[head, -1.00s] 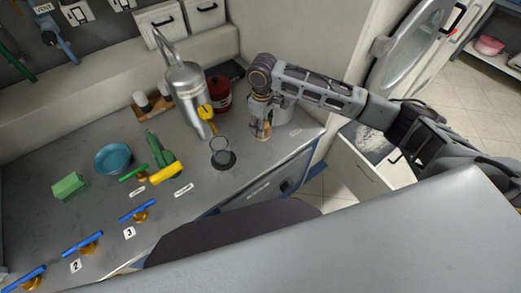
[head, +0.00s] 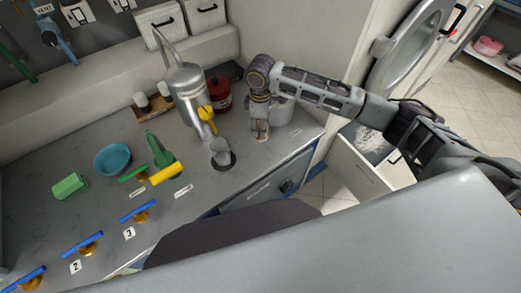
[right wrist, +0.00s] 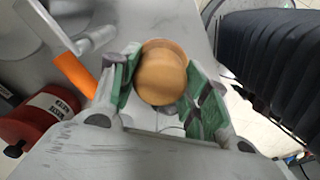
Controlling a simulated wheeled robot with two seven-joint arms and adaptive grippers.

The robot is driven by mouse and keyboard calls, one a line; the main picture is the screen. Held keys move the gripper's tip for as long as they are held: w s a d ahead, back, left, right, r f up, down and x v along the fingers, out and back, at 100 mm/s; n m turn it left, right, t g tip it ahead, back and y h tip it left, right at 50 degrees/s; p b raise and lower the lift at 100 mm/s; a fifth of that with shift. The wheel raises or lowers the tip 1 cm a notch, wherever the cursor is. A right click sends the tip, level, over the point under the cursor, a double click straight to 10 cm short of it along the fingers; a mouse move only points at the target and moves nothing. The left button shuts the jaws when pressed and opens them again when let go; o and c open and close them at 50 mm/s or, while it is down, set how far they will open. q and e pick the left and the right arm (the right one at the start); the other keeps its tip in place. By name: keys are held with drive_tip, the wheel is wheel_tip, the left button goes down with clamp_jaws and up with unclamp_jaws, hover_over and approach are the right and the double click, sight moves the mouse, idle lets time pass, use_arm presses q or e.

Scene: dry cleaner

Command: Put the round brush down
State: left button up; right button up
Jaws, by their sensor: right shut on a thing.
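My right gripper (head: 260,122) points down over the right end of the grey counter (head: 215,190). It is shut on the round brush, whose round wooden top (right wrist: 161,72) sits between the green finger pads in the right wrist view. In the head view the brush (head: 261,137) is small under the fingers, at or very near the counter surface; I cannot tell whether it touches. Its bristles are hidden. My left gripper is not in view.
The counter's front edge is close.

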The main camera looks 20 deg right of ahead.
drive_tip(key=shift+f, duration=3.1)
drive_tip(key=shift+f, duration=1.9)
drive_tip(key=shift+f+p, duration=0.1)
drive_tip(key=shift+p, duration=0.2)
drive_tip(key=o, duration=0.9)
wheel_tip(320, 180, up, 12)
drive_tip(key=shift+r+b, duration=0.15)
drive_tip(key=shift+b, duration=0.2)
